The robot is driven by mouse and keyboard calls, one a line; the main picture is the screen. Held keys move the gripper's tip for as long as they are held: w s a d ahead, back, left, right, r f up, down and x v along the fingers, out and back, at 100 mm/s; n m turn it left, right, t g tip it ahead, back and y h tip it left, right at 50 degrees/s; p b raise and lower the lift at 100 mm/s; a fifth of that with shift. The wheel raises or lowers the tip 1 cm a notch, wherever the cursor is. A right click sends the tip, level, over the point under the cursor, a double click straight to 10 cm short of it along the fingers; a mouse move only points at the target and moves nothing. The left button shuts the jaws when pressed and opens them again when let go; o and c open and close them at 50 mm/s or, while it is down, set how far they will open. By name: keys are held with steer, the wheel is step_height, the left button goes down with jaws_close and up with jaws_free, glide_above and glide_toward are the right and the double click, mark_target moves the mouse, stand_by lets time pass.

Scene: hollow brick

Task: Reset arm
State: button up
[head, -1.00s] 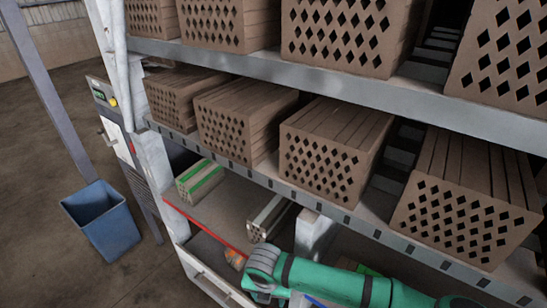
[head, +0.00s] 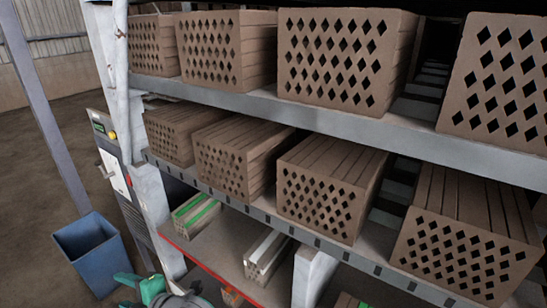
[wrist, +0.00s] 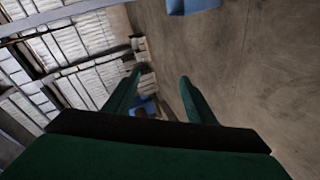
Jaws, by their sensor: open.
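My gripper (wrist: 163,90) shows in the wrist view with its two green fingers spread apart and nothing between them. The wrist view looks across the bare floor toward a far wall with windows. In the head view only a small green and grey part of my arm shows at the bottom left, in front of the lower shelf; the fingertips cannot be made out there.
A rack holds rows of hollow bricks (head: 324,190) on its shelves. A green-striped bundle (head: 195,214) and a grey-white one (head: 266,257) lie on the lower shelf.

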step_height(320, 180, up, 7)
steer(key=d+m+t+y, duration=0.1)
steer(key=m+t+y, duration=0.1)
steer(key=m+t, duration=0.45)
steer(key=d+f+m+t+h, duration=0.4)
steer(key=d+m, duration=0.4)
steer(key=m, duration=0.4)
steer(key=s+d+f+m+h, duration=0.9)
steer(key=s+d+f, duration=0.5)
steer(key=d, duration=0.2)
steer(key=s+d+f+h, duration=0.1)
steer(key=s+d, duration=0.5)
steer(key=s, duration=0.2)
steer(key=s+d+f+g, duration=0.1)
steer(key=s+d, duration=0.5)
steer(key=s, duration=0.2)
steer(key=shift+s+f+n+h, duration=0.15)
steer(key=shift+s+n+h, duration=0.1)
steer(key=shift+n+h, duration=0.2)
